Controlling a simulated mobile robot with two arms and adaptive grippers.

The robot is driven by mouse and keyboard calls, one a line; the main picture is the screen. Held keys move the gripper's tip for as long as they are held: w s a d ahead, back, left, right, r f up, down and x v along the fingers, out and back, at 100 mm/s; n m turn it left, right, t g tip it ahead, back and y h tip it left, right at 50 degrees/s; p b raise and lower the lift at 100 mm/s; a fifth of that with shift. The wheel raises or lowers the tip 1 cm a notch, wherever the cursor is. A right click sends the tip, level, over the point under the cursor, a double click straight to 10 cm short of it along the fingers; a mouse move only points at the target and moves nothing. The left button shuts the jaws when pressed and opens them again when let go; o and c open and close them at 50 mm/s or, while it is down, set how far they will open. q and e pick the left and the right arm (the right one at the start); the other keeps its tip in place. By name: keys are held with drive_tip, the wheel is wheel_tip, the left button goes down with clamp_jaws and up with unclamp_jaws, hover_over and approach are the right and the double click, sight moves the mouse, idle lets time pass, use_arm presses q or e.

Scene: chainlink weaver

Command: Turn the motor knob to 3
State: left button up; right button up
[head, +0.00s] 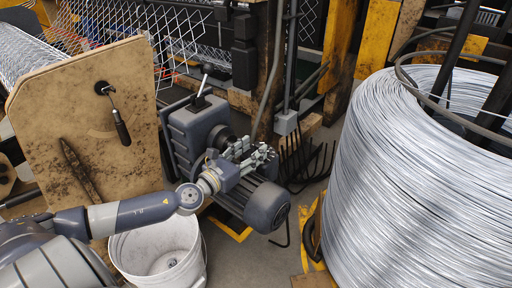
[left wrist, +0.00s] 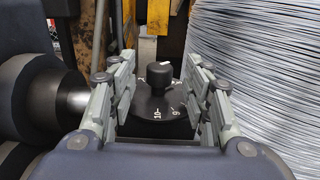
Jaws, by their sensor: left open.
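The motor knob (left wrist: 160,91) is a dark upright post on a round black dial (left wrist: 160,122) with white numbers; a 10 and a 9 face the near edge. The setting it points to cannot be read. My left gripper (left wrist: 162,75) is open, with one finger on each side of the knob and visible gaps between. In the head view my left gripper (head: 252,155) is over the grey motor (head: 265,205), and the knob cannot be made out there. My right gripper is not in view.
A large silver wire coil (head: 405,170) stands on the right. A brown stained panel (head: 75,110) with a small crank (head: 116,112) stands on the left. A white bucket (head: 160,250) is below my left arm. A grey gearbox (head: 192,125) adjoins the motor.

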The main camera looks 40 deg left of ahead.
use_arm(q)
drive_tip(key=shift+w, duration=1.25)
drive_tip(key=shift+c, duration=0.2)
drive_tip(key=c, duration=1)
